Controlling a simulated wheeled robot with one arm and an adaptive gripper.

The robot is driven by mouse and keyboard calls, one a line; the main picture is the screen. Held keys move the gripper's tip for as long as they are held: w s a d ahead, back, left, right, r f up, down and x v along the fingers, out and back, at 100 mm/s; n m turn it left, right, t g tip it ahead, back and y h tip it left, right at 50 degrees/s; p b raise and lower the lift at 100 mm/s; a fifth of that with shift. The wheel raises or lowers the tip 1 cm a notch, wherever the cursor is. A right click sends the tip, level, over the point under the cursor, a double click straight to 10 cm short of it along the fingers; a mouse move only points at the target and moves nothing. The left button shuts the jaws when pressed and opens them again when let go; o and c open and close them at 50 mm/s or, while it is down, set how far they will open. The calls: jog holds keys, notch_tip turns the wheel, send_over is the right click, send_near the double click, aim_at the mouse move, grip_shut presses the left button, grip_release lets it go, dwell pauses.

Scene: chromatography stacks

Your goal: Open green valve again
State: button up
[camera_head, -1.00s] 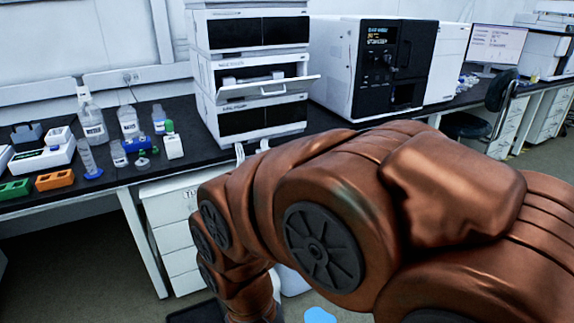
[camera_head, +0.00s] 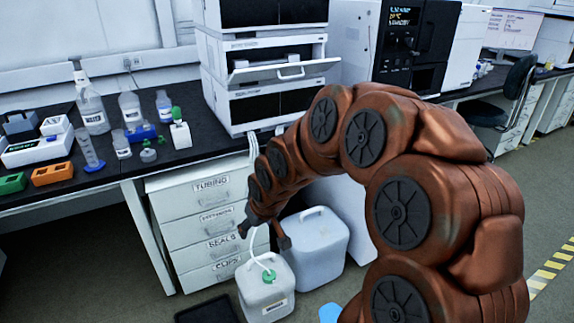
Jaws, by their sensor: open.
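A green valve-like cap (camera_head: 268,275) sits on top of a white jug (camera_head: 265,299) on the floor. White tubing (camera_head: 252,233) runs down into it from the bench. My gripper (camera_head: 264,237) is open and empty, pointing down above the green cap, with its two fingers apart on either side of the tubing in the picture. A clear gap shows between the fingertips and the cap. Whether the cap stands open or shut is too small to tell.
A larger white canister (camera_head: 312,250) stands behind the jug. A white drawer cabinet (camera_head: 205,225) is to its left under the black bench. A dark tray (camera_head: 210,310) lies on the floor at front left. An instrument stack (camera_head: 270,70) has an open drawer door.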

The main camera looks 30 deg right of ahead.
jog(key=w+d+f+t+b, duration=0.1)
jog(key=w+d+t, duration=0.2)
jog(key=w+d, duration=0.35)
jog(key=w+d+f+t+b, duration=0.1)
jog(key=w+d+f+t, duration=0.2)
jog(key=w, duration=0.7)
jog(key=w+d+m+t+h+b, duration=0.3)
jog(key=d+t, duration=0.4)
jog(key=d, duration=0.9)
jog(key=w+n+y, duration=0.1)
jog(key=w, duration=0.7)
jog(key=shift+w+d, duration=0.15)
jog(key=shift+d, duration=0.25)
jog(key=shift+f, duration=0.1)
jog(key=c, duration=1.1)
